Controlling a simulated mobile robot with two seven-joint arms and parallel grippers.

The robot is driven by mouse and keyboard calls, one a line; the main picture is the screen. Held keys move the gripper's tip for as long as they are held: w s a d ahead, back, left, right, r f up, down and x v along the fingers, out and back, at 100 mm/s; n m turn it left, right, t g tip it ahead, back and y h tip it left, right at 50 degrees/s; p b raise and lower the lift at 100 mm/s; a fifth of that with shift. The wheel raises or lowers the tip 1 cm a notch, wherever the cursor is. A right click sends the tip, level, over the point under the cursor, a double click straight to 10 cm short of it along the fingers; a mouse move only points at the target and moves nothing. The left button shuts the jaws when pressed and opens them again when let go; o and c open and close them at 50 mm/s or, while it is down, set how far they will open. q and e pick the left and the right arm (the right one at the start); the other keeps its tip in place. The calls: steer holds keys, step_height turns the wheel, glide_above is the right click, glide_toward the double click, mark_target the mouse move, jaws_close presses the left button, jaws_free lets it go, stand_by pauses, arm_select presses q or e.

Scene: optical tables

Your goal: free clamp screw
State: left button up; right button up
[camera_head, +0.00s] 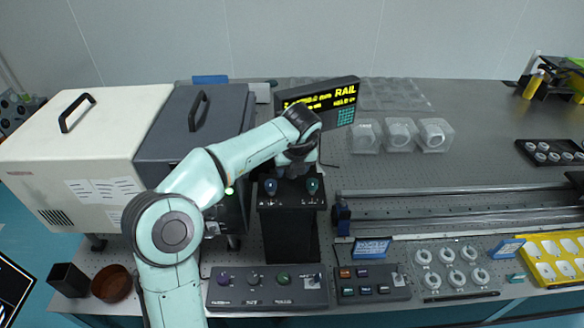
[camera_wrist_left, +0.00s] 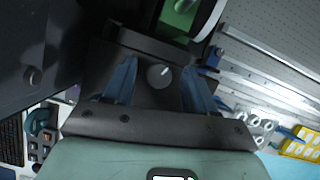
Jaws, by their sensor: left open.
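My left arm reaches over a black upright box (camera_head: 288,232) in front of the RAIL display. My left gripper (camera_head: 293,170) is small and dark at its top in the head view. In the left wrist view the gripper (camera_wrist_left: 158,82) is open, with its two blue fingers apart. A round grey screw head (camera_wrist_left: 160,76) with a pale mark shows between the fingers on a dark surface. I cannot tell whether the fingers touch it. It is hidden or too small to make out in the head view. My right gripper is not in view.
The RAIL display (camera_head: 322,100) stands close behind the gripper. A dark grey instrument housing (camera_head: 170,130) is on the left. A long metal rail (camera_head: 450,206) runs to the right. Panels with coloured knobs (camera_head: 268,288) and buttons (camera_head: 373,284) lie along the front.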

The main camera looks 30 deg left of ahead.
arm_select(q)
jaws_close()
